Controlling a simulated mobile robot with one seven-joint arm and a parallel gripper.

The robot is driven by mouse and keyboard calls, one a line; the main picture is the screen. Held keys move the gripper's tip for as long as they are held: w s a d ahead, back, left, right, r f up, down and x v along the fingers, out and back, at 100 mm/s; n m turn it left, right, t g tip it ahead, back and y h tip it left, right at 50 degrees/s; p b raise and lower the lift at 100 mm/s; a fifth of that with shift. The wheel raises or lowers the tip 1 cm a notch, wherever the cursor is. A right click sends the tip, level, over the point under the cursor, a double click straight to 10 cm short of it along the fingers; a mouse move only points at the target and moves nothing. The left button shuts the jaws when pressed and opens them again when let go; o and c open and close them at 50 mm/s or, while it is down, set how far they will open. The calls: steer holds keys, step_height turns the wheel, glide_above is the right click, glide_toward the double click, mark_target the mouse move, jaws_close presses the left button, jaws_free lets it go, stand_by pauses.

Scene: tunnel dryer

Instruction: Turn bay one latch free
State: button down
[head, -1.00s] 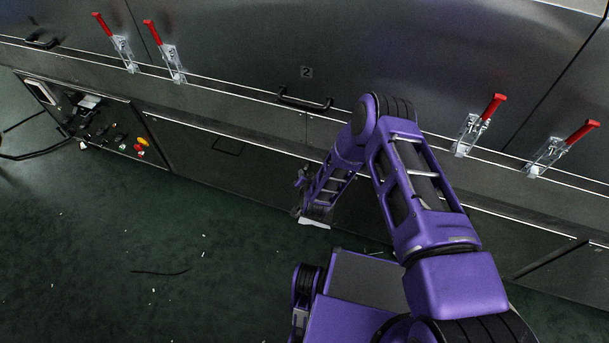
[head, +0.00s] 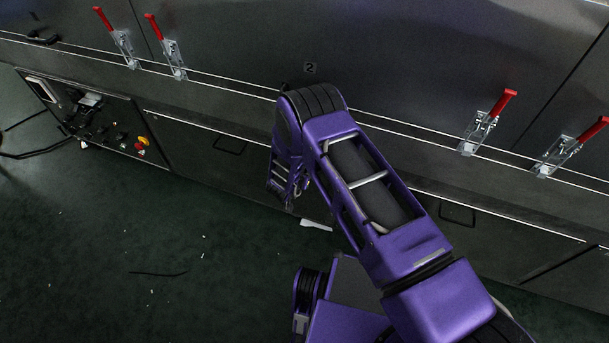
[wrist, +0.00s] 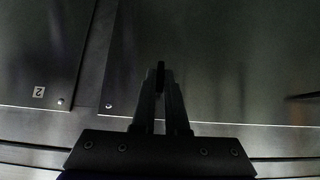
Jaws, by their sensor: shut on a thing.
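My gripper (wrist: 160,84) shows in the wrist view with its fingers close together, shut on a small dark thing (wrist: 160,70) at the tips; I cannot tell what it is. Latches with red handles show there: two at the upper left, the outer latch (head: 118,38) and inner latch (head: 167,47), and two at the right, the inner latch (head: 484,124) and outer latch (head: 570,148). All stand with handles slanting up. No bay-one number is readable, so I cannot tell which latch is bay one's.
A "2" label (head: 309,67) marks the middle door; a "2" label (wrist: 38,92) shows in the wrist view. A control panel (head: 90,115) with a cable is at the left. Small scraps lie on the dark green floor (head: 150,240), which is otherwise mostly open.

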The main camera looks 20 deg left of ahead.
steer(key=shift+w+a, duration=0.1)
stand_by(0.3)
steer(key=c, duration=0.9)
jaws_free()
steer(key=shift+c, duration=0.2)
steer(key=p+v, duration=0.3)
steer(key=v, duration=1.4)
steer(key=shift+r, duration=0.15)
